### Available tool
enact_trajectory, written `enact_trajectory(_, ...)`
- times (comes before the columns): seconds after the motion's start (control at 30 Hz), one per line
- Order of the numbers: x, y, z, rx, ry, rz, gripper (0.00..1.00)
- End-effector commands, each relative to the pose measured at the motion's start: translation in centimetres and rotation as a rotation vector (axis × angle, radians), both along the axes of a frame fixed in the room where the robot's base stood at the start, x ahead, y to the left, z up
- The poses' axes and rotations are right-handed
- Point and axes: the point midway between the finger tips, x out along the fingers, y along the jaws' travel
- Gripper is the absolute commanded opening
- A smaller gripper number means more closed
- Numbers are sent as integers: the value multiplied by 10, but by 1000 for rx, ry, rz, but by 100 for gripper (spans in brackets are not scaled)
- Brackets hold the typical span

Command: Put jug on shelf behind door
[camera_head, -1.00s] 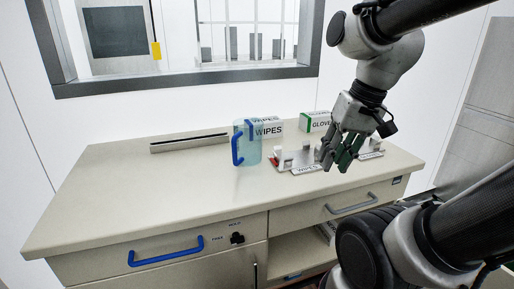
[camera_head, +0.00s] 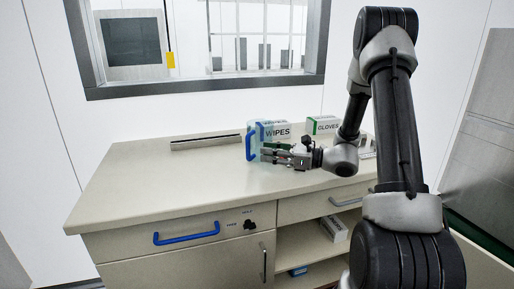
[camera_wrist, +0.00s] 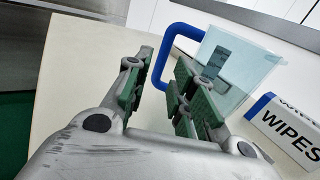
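The clear, blue-tinted jug (camera_head: 265,134) stands upright on the counter, its blue handle (camera_head: 251,145) facing left in the head view. My gripper (camera_head: 268,152) is low over the counter beside the jug and overlaps its front. In the wrist view, the gripper (camera_wrist: 163,88) has its fingers apart, with the jug's body (camera_wrist: 235,62) beyond the right finger. The blue handle (camera_wrist: 165,58) shows in the gap beyond the fingertips; contact cannot be told. Below the counter, a closed cabinet door (camera_head: 200,265) has a vertical handle, and an open shelf (camera_head: 305,255) is to its right.
A WIPES box (camera_head: 290,130) stands close behind the jug, and a GLOVES box (camera_head: 323,125) further right. A drawer with a blue handle (camera_head: 186,233) and a black knob (camera_head: 249,224) are on the front. The counter's left part (camera_head: 150,185) is clear.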

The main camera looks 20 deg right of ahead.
Motion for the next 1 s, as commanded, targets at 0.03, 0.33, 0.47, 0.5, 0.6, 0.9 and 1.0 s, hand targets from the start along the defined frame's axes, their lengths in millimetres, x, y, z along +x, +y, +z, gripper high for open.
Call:
enact_trajectory(0.03,3,2,-1,5,2,-4,25)
enact_trajectory(0.33,25,33,1,4,0,-2,25)
enact_trajectory(0.47,38,50,3,3,1,-1,25)
enact_trajectory(0.5,41,54,3,3,1,-2,25)
enact_trajectory(0.6,45,61,3,3,1,-3,25)
enact_trajectory(0.9,46,62,3,3,2,-4,14)
enact_trajectory(1.0,46,62,3,3,2,-4,0)
